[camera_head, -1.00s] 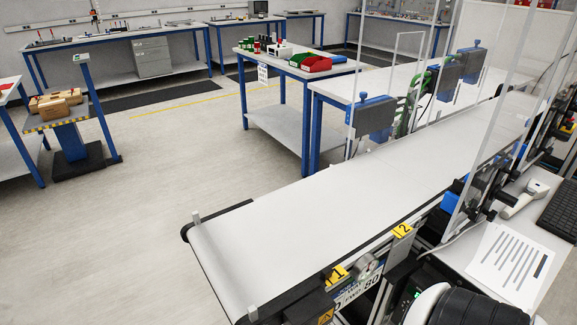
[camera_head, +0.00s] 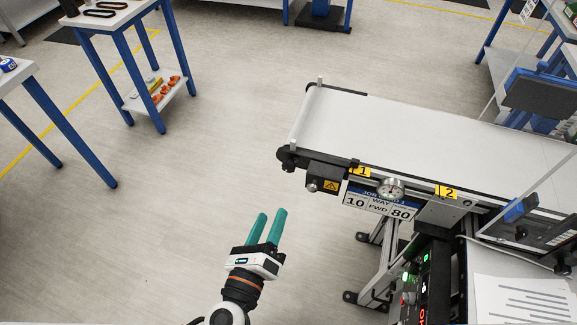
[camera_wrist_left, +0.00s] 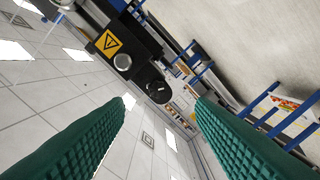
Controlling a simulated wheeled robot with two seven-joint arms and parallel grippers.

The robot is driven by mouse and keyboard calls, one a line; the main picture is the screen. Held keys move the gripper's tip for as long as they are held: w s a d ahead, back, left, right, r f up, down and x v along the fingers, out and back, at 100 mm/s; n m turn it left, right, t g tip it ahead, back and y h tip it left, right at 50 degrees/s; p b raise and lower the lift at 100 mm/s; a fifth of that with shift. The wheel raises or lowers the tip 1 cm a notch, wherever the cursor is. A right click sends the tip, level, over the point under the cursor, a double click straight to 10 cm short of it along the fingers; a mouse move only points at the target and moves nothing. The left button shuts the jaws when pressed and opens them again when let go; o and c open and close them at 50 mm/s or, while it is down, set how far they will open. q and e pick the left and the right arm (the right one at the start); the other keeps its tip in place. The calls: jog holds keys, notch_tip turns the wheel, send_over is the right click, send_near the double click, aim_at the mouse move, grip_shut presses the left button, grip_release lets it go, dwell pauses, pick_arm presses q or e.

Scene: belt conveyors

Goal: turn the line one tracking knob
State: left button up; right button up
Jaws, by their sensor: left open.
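The line-one conveyor end carries a yellow "1" tag (camera_head: 361,171). Below its belt corner is a dark box with a warning triangle and a silver round knob (camera_head: 312,187). A black round knob (camera_wrist_left: 158,91) shows beyond that box in the left wrist view, where the silver knob (camera_wrist_left: 123,62) is also seen. I cannot tell which is the tracking knob. My left gripper (camera_head: 271,213) is open and empty, with teal fingers, apart from the conveyor and left of the box. In the wrist view the black knob lies between the fingertips, farther off. My right gripper is out of view.
The white belt (camera_head: 400,125) runs to the right. A dial gauge (camera_head: 391,189), a yellow "2" tag (camera_head: 447,192) and a control panel (camera_head: 418,285) are right of the box. A conveyor leg stands below. The floor left of the gripper is clear.

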aim_at(288, 169)
pick_arm(q)
jog(key=p+x, duration=0.1)
jog(key=x, duration=0.3)
jog(key=p+x, duration=0.1)
jog(key=x, duration=0.2)
jog(key=r+p+x, duration=0.1)
jog(key=x, duration=0.3)
jog(key=shift+w+a, duration=0.15)
jog(key=shift+w, duration=0.6)
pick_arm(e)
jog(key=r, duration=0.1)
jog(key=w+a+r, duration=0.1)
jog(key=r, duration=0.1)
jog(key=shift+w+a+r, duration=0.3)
pick_arm(q)
jog(key=shift+c, duration=0.3)
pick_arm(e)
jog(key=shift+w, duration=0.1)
pick_arm(q)
jog(key=c, duration=0.9)
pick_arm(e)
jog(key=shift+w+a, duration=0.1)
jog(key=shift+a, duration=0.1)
